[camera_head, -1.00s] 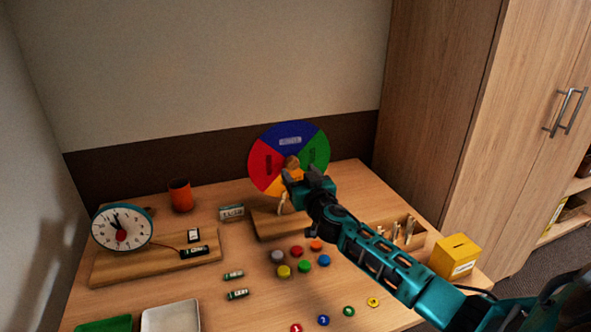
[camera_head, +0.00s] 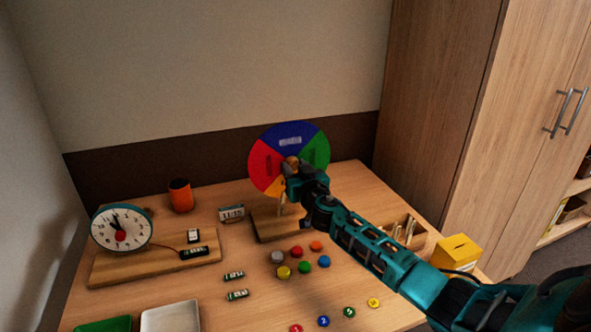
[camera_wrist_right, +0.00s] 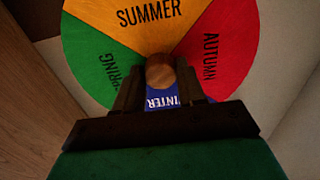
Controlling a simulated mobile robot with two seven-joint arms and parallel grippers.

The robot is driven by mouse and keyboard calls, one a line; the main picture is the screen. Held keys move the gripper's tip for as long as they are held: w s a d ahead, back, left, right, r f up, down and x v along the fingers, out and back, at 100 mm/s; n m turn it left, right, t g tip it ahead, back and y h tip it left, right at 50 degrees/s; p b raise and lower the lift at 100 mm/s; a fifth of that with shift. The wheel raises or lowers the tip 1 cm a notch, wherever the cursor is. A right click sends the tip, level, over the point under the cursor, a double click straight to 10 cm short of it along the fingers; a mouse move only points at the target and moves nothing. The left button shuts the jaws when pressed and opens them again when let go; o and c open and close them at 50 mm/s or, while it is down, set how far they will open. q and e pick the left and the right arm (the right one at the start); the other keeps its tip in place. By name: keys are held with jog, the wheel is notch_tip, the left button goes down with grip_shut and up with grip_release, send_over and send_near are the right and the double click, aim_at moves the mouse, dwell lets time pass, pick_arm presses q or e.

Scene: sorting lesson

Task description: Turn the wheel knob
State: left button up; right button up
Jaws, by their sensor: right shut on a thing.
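The season wheel (camera_head: 291,135) stands upright on a wooden base (camera_head: 268,226) at the back of the table, with blue, green, yellow and red sectors. In the right wrist view the wheel (camera_wrist_right: 90,35) shows the words SUMMER, AUTUMN, SPRING and part of WINTER. Its round wooden knob (camera_head: 292,160) is at the wheel's centre, and it also shows in the right wrist view (camera_wrist_right: 160,72). My right gripper (camera_head: 294,167) is at the wheel's front, its fingers (camera_wrist_right: 160,92) shut on the knob. It hides part of the lower sectors. My left gripper is not in view.
A clock (camera_head: 121,228) stands on a wooden board at left, near an orange cup (camera_head: 181,195). Several coloured discs (camera_head: 304,267) and two batteries (camera_head: 235,276) lie in front. A yellow box (camera_head: 456,254) stands at right. Trays (camera_head: 170,318) are at front left.

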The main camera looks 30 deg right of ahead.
jog(key=c, duration=0.5)
jog(key=shift+o, duration=0.2)
